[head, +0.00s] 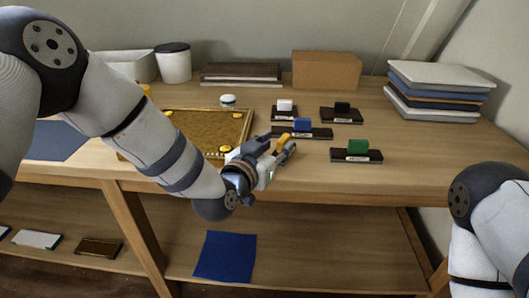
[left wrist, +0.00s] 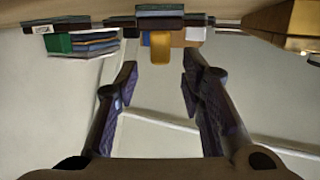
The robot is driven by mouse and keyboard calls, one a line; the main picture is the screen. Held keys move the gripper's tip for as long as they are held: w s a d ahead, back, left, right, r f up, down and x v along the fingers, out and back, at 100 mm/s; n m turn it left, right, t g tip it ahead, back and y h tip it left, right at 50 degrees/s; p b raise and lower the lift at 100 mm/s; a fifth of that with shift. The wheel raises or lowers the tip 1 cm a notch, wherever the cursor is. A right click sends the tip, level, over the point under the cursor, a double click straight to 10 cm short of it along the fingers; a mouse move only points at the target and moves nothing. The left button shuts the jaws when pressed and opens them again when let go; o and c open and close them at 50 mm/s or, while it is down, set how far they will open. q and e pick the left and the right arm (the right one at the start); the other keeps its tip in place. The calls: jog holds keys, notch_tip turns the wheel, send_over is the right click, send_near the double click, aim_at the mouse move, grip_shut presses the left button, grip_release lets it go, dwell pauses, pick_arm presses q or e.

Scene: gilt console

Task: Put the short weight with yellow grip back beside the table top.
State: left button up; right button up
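The weight with the yellow grip (left wrist: 160,48) shows upside down in the left wrist view, ahead of and between my fingertips. Its base is hard to separate from the dark bars behind it. In the head view its yellow grip (head: 282,142) shows partly at my left gripper (head: 285,152), which hides the rest. My left gripper (left wrist: 157,78) is open, with a gap between its fingers and nothing clearly held. The gold-framed table top (head: 243,140) with yellow pieces lies left of the gripper, partly behind my left arm. My right gripper is out of view.
Weights with blue (head: 303,124), green (head: 357,146), white (head: 285,104) and black (head: 342,107) grips stand on the wooden table (head: 420,165). A cardboard box (head: 326,70), stacked boards (head: 437,82) and a white canister (head: 174,65) stand behind. The table's front right is clear.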

pick_arm(q)
jog(key=r+p+v, duration=0.1)
jog(key=v, duration=0.7)
jog(key=s+a+f+n+g+y, duration=0.15)
jog(key=s+a+f+g, duration=0.25)
jog(key=s+f, duration=0.55)
jog(key=s+a+f+n+g+y, duration=0.1)
jog(key=s+a+f+g+y, duration=0.2)
jog(key=s+f, duration=0.65)
jog(key=s+a+f+g, duration=0.3)
jog(key=s, duration=0.4)
jog(key=s+a+f+n+g+y, duration=0.1)
jog(key=s+a+f+g, duration=0.2)
jog(key=s, duration=0.5)
jog(key=s+a+f+n+g+y, duration=0.1)
jog(key=s+a+f+g, duration=0.2)
jog(key=s, duration=0.5)
jog(key=shift+a+g, duration=0.3)
jog(key=shift+a, duration=0.3)
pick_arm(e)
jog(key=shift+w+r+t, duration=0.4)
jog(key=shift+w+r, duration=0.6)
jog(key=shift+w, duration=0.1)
pick_arm(q)
jog(key=shift+w+f+n, duration=0.1)
jog(key=shift+f+n, duration=0.05)
jog(key=shift+n, duration=0.1)
